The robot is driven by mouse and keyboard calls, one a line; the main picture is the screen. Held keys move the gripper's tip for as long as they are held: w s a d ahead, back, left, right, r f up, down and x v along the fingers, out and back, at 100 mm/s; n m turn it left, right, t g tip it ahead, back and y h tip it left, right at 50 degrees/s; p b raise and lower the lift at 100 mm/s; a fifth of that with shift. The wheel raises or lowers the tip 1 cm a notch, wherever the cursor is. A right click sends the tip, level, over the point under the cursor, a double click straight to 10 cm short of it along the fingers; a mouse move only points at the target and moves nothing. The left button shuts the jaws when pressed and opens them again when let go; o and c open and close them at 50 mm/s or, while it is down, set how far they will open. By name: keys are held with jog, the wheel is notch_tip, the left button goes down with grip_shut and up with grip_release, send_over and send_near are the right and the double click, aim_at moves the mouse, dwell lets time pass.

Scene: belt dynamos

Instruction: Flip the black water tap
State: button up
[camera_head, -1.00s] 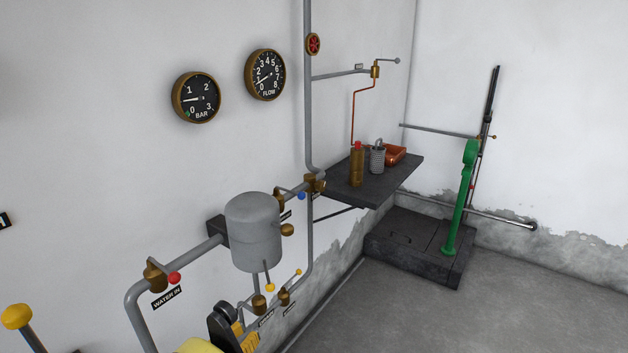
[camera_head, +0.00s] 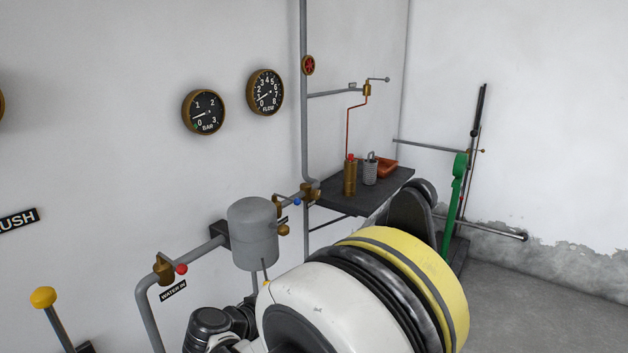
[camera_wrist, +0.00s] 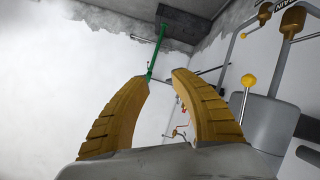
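No tap with a clearly black handle can be made out. A brass valve with a thin grey lever (camera_head: 379,80) sits high on the wall, above a copper line. On the lower pipe are a brass valve with a red knob (camera_head: 181,268), by a "WATER IN" label, and one with a blue knob (camera_head: 297,201). A yellow-knobbed lever (camera_wrist: 248,81) shows in the wrist view, beside the grey tank (camera_wrist: 265,125). My gripper (camera_wrist: 161,78) is open, with nothing between its yellow fingers. In the head view it is hidden behind my arm.
A dark shelf (camera_head: 330,201) holds a brass can, a grey can and an orange tray. A green lever (camera_head: 455,200) stands at right. Two gauges (camera_head: 204,112) and a red wheel valve (camera_head: 308,65) are on the wall. Another yellow-knobbed lever (camera_head: 43,297) stands at lower left.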

jog(key=s+d+r+n+g+y, duration=0.15)
jog(key=s+d+r, duration=0.25)
jog(key=d, duration=0.4)
jog(key=s+d+r+g+y, duration=0.2)
jog(key=s+d+r, duration=0.15)
jog(key=d, duration=0.55)
jog(key=s+d+y, duration=0.2)
jog(key=s, duration=0.6)
jog(key=s+d+y, duration=0.3)
jog(key=s, duration=0.5)
jog(key=shift+d, duration=0.2)
